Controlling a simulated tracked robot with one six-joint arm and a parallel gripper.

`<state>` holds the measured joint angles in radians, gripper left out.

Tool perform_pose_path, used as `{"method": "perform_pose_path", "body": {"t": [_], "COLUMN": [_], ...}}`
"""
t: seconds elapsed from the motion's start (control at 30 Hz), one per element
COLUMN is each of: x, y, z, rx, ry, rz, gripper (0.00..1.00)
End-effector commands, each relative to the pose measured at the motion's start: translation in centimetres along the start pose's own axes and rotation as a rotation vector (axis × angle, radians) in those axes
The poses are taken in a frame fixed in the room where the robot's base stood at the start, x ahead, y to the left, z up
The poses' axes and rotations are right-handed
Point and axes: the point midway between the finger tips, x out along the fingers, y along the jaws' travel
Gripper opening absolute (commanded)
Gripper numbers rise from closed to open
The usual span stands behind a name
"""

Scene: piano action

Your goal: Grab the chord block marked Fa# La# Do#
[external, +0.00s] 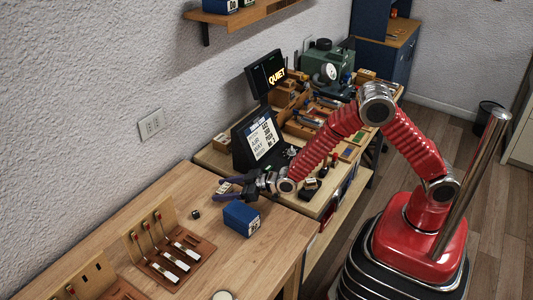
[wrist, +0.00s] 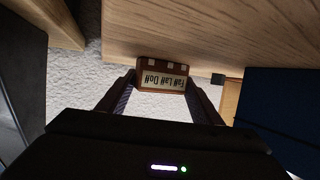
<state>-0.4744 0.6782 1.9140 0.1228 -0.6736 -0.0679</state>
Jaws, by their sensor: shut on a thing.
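The chord block marked Fa# La# Do# (wrist: 162,76) is a brown block with a cream label. Its lettering appears upside down in the wrist view. It sits between the two fingertips of my gripper (wrist: 161,84), which is shut on it. In the external view my gripper (external: 230,188) reaches left over the wooden table, and the small block (external: 226,187) shows between its dark fingers. I cannot tell whether the block touches the tabletop or is held just above it.
A blue box (external: 242,219) stands close in front of my gripper; it fills the right of the wrist view (wrist: 285,100). A small dark cube (external: 195,214) lies nearby. A wooden key stand (external: 168,250) is at front left. A black display stand (external: 258,140) rises behind.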

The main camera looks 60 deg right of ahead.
Motion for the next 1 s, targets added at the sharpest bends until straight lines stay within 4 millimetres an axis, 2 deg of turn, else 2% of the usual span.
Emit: {"method": "perform_pose_path", "body": {"t": [0.13,0.37,0.57,1.0], "x": [0.0,0.0,-0.3,-2.6], "y": [0.0,0.0,0.0,0.0], "z": [0.0,-0.1,-1.0,-7.3], "rx": [0.000,0.000,0.000,0.000], "ry": [0.000,0.001,0.002,0.004], "rz": [0.000,0.000,0.000,0.000], "gripper": [0.36,0.36,0.36,0.36]}}
